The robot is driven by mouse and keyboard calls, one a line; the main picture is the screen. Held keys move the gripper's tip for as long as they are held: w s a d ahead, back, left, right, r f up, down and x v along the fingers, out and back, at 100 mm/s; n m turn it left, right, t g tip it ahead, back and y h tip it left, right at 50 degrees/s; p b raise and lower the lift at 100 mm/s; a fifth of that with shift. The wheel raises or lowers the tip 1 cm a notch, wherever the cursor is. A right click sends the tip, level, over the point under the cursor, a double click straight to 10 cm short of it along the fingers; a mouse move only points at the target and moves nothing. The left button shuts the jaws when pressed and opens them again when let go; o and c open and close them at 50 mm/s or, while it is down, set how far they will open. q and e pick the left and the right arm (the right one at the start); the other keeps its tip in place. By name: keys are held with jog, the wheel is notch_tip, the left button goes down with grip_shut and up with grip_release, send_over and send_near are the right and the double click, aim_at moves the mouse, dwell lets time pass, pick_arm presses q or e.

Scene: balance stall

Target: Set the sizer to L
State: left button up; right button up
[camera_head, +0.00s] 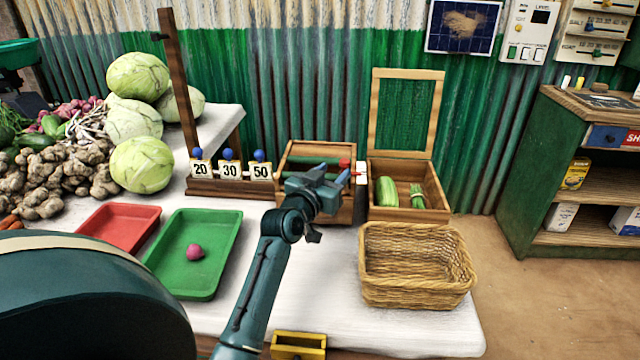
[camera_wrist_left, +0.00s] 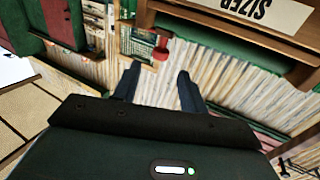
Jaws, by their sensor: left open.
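The sizer (camera_head: 298,160) is a wooden box on the white table, partly hidden behind my left gripper. Its "SIZER" label (camera_wrist_left: 262,12) shows upside down in the wrist view. A small red knob (camera_head: 344,163) is at the box's right side, beside white plates (camera_head: 361,172); what looks like the same knob (camera_wrist_left: 160,52) is in the wrist view, beyond my fingertips. I cannot read a letter at its position. My left gripper (camera_head: 332,174) is open and empty, close in front of the box; its two fingers (camera_wrist_left: 157,88) stand apart, not visibly touching the knob. My right gripper is not in view.
A wooden crate (camera_head: 408,213) with a cucumber and a green bundle stands right of the sizer. A wicker basket (camera_head: 415,268) is in front of it.

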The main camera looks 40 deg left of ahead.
pick_arm(q)
jog(key=s, duration=0.6)
jog(key=shift+d, duration=0.45)
